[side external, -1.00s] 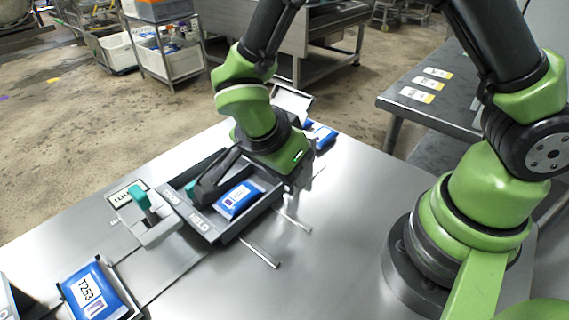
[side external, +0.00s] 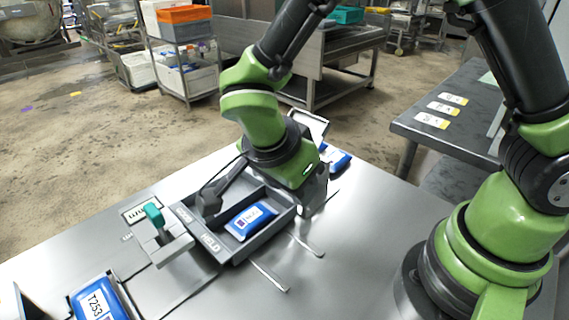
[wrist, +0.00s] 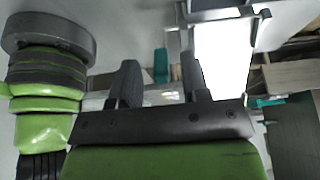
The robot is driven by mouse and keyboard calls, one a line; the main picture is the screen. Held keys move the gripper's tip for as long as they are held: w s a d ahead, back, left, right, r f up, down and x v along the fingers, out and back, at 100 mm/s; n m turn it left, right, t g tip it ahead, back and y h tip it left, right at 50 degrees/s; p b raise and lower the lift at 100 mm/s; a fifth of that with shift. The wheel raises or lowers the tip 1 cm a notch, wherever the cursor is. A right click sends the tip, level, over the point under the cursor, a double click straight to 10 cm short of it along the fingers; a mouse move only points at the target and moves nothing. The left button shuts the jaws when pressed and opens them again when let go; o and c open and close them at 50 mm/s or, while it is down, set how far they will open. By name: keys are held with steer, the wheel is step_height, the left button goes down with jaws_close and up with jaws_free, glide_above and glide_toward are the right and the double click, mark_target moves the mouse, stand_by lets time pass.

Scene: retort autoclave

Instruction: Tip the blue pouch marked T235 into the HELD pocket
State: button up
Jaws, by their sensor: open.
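A blue pouch (side external: 251,220) with a white label lies in the HELD pocket of a grey two-pocket tray (side external: 231,254); its label is too small to read. Another blue pouch marked T253 (side external: 96,303) lies in a holder at the lower left. A third blue pouch (side external: 338,159) is partly hidden behind my wrist at the back. My gripper (side external: 208,203) is over the other pocket of the tray, beside the pouch in HELD. In the wrist view my gripper (wrist: 159,72) has its two dark fingers apart, with a teal piece (wrist: 161,64) showing between them.
A teal-handled lever (side external: 153,214) stands on a grey block at the tray's left end. Thin metal rods (side external: 270,277) lie on the steel table in front of the tray. A dark side table (side external: 460,130) with labelled cards stands at the right. The table front is clear.

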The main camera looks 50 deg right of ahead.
steer(key=v, duration=0.7)
stand_by(0.9)
steer(key=s+d+r+n+t+y, duration=0.6)
steer(key=s+d+r+n, duration=0.4)
steer(key=n, duration=0.4)
steer(key=shift+s+r+t+y, duration=0.3)
steer(key=shift+s+r+t, duration=0.2)
steer(key=shift+t, duration=0.1)
